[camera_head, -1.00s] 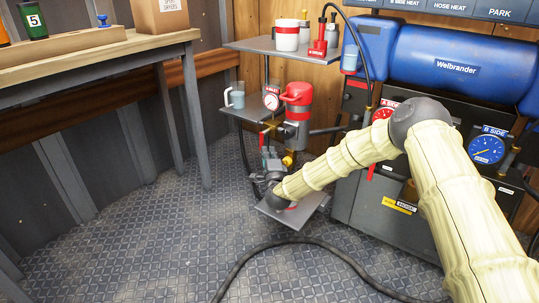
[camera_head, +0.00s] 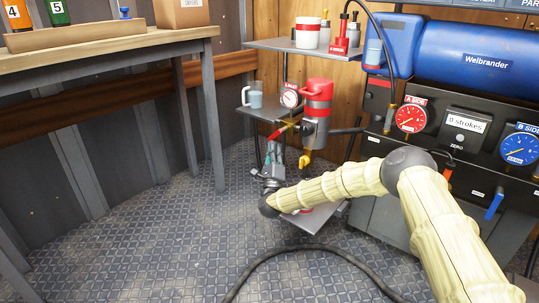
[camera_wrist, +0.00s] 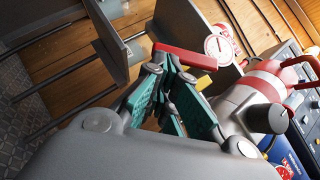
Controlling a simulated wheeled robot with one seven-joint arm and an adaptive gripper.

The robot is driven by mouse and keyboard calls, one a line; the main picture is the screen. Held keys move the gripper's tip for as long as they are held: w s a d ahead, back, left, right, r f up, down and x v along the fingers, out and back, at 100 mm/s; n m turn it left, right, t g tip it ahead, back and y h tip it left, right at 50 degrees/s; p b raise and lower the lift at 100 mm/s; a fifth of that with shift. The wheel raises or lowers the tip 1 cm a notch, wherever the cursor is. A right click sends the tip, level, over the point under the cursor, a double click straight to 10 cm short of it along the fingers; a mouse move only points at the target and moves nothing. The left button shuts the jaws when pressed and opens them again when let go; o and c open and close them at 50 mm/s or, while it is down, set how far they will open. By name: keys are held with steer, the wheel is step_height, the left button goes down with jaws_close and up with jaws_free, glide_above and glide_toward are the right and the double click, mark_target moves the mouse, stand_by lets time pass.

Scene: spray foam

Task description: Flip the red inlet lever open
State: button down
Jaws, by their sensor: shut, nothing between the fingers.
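The red inlet lever (camera_head: 276,134) sticks out to the left of the brass valve (camera_head: 291,124), beside the red-and-grey canister (camera_head: 317,115). In the wrist view the lever (camera_wrist: 185,55) is a red bar lying across just beyond my fingertips, with yellow brass at its right end. My gripper (camera_head: 276,152) is below the lever, pointing up, with teal finger pads. In the wrist view the gripper (camera_wrist: 172,74) is shut and empty. Its tips are very near the lever; I cannot tell whether they touch it.
A round gauge (camera_head: 290,98) sits above the valve. The canister (camera_wrist: 262,95) is close on the right in the wrist view. A hose (camera_head: 310,250) lies on the open floor.

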steer(key=shift+w+a+r+p, duration=0.2)
steer(key=shift+w+a+r, duration=0.35)
steer(key=shift+w+a, duration=0.15)
steer(key=shift+w+a+r+p, duration=0.2)
steer(key=shift+w+a+r, duration=0.4)
steer(key=shift+a, duration=0.2)
steer(key=shift+a+f, duration=0.1)
stand_by(0.3)
steer(key=s+a+f+b, duration=0.2)
steer(key=s+a+f, duration=0.2)
steer(key=s+f, duration=0.2)
steer(key=shift+f+b, duration=0.4)
steer(key=shift+d, duration=0.1)
steer(key=shift+f, duration=0.1)
